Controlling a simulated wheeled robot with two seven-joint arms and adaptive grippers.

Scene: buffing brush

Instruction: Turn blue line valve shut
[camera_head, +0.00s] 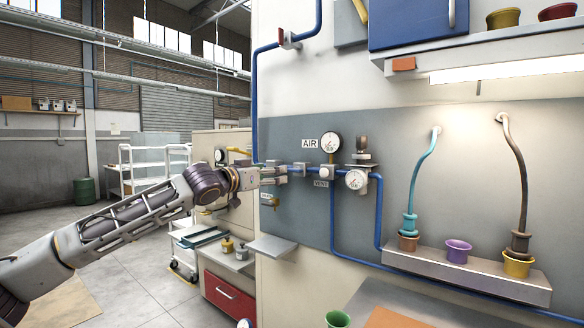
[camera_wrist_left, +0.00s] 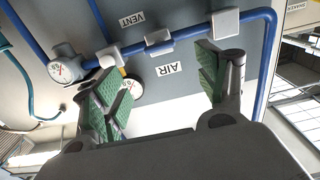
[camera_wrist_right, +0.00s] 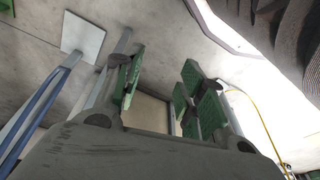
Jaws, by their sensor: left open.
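A blue pipe (camera_head: 256,90) runs down the wall and across it, with a small red-handled fitting (camera_head: 288,39) that looks like a valve high on its upper run. On the lower horizontal run, a pale block (camera_head: 326,171) sits near the AIR and VENT labels. My left gripper (camera_head: 286,172) is in front of the left part of this run. In the left wrist view its jaws (camera_wrist_left: 158,68) are apart and empty, with grey blocks (camera_wrist_left: 158,40) on the blue pipe beyond the fingertips. Contact cannot be told. My right gripper (camera_wrist_right: 163,78) is open and empty, seen only in its wrist view.
Two round gauges (camera_head: 331,142) (camera_head: 356,179) sit by the pipe, right of my left gripper. A small grey shelf (camera_head: 272,247) juts out below it. A ledge (camera_head: 465,272) with coloured cups and hanging hoses is at the right. A white cart (camera_head: 152,165) stands behind my left arm.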

